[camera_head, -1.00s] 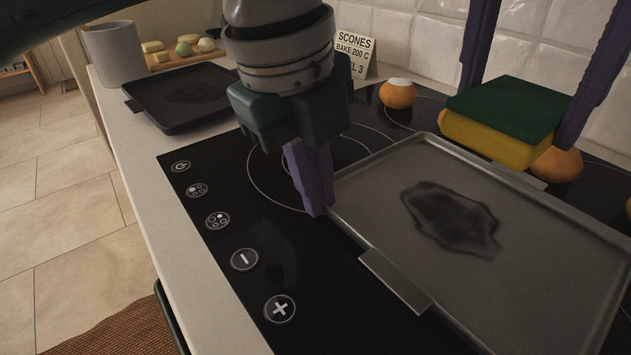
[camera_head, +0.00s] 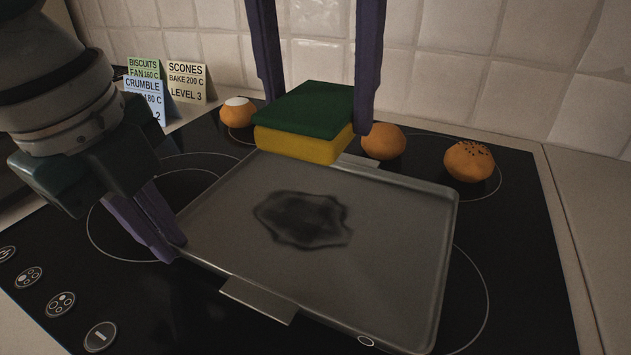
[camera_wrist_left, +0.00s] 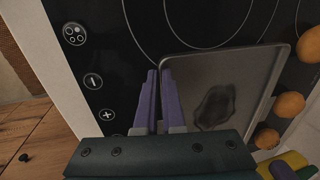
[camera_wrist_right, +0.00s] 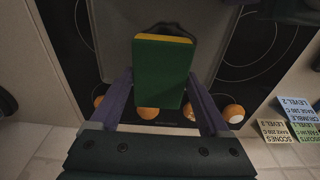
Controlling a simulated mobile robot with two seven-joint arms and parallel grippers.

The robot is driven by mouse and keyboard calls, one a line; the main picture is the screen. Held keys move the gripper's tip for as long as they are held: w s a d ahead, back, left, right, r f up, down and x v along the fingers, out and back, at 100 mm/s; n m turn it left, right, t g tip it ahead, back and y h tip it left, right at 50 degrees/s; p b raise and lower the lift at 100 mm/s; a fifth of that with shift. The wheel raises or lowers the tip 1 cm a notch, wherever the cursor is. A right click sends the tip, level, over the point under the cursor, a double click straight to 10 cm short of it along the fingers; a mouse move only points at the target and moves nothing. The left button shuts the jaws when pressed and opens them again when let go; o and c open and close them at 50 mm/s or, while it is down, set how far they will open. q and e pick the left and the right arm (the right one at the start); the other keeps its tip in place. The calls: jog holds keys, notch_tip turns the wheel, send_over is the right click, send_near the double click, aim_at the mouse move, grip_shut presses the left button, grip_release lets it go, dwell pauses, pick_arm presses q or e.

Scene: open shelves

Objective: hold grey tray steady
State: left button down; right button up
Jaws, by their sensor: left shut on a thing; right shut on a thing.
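The grey tray (camera_head: 395,230) lies on the black hob with a dark burnt patch (camera_head: 300,218) near its middle. My left gripper (camera_head: 172,250) is shut on the tray's left rim; the left wrist view shows its closed fingers (camera_wrist_left: 158,75) at the edge of the tray (camera_wrist_left: 252,75). My right gripper (camera_head: 318,105) comes down from above and is shut on a sponge (camera_head: 305,108), green on top and yellow below. The sponge is over the tray's back edge; I cannot tell if it touches. The right wrist view shows the sponge (camera_wrist_right: 160,75) between the fingers.
Several orange-brown buns stand on the hob behind the tray, one pale-topped (camera_head: 237,112) and one seeded (camera_head: 469,161). Recipe cards (camera_head: 187,82) stand at the back left against the tiled wall (camera_head: 450,70). Hob space right of the tray is clear.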

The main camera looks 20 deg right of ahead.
aim_at(290, 202)
jog(key=a+n, duration=0.1)
jog(key=n, duration=0.1)
jog(key=w+a+f+n, duration=0.1)
jog(key=n, duration=0.1)
jog(key=shift+y, duration=0.3)
jog(key=shift+w+a+f+n, duration=0.2)
jog(key=shift+f+n, duration=0.6)
jog(key=shift+f, duration=0.65)
jog(key=shift+w+a+f+n, duration=0.15)
jog(key=shift+f+n, duration=0.65)
jog(key=shift+f, duration=0.7)
jog(key=shift+w+a+f+n, duration=0.1)
jog(key=shift+a+f+n, duration=0.1)
jog(key=shift+f+n, duration=0.95)
jog(key=shift+s+d+f+m, duration=0.15)
jog(key=shift+f+m, duration=0.1)
jog(key=shift+f, duration=0.3)
jog(key=shift+s+d, duration=1.05)
jog(key=shift+d, duration=0.15)
jog(key=shift+w+a, duration=1.2)
jog(key=shift+a, duration=0.15)
jog(key=shift+w+d, duration=0.75)
jog(key=shift+w, duration=0.1)
jog(key=shift+s+d+f+y, duration=0.1)
jog(key=shift+s+d+y, duration=0.2)
jog(key=shift+s+d, duration=1.05)
jog(key=shift+w+a, duration=1.3)
jog(key=shift+a, duration=0.15)
notch_tip(290, 202, up, 8)
jog(key=shift+r, duration=0.2)
